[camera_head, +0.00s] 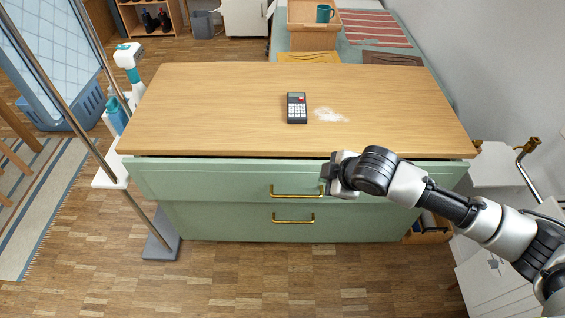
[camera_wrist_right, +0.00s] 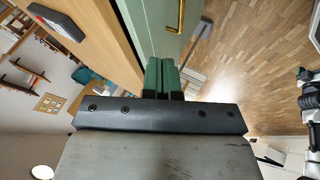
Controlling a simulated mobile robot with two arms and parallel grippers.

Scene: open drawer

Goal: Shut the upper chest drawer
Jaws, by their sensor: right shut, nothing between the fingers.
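The upper drawer (camera_head: 220,182) of the green chest has a wide front with a brass handle (camera_head: 296,190). It stands slightly out, with a narrow dark gap under the wooden top. My right gripper (camera_head: 326,179) is shut and empty, at the drawer front just right of the handle. In the right wrist view the closed fingers (camera_wrist_right: 164,62) point at the green drawer front (camera_wrist_right: 148,18), with the brass handle (camera_wrist_right: 180,18) beyond. I cannot tell whether the fingertips touch the front.
The lower drawer (camera_head: 245,222) looks shut. A calculator (camera_head: 297,108) and a white powdery patch (camera_head: 330,115) lie on the wooden top (camera_head: 210,105). A metal stand (camera_head: 160,240) is at the left. The floor in front (camera_head: 300,280) is clear.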

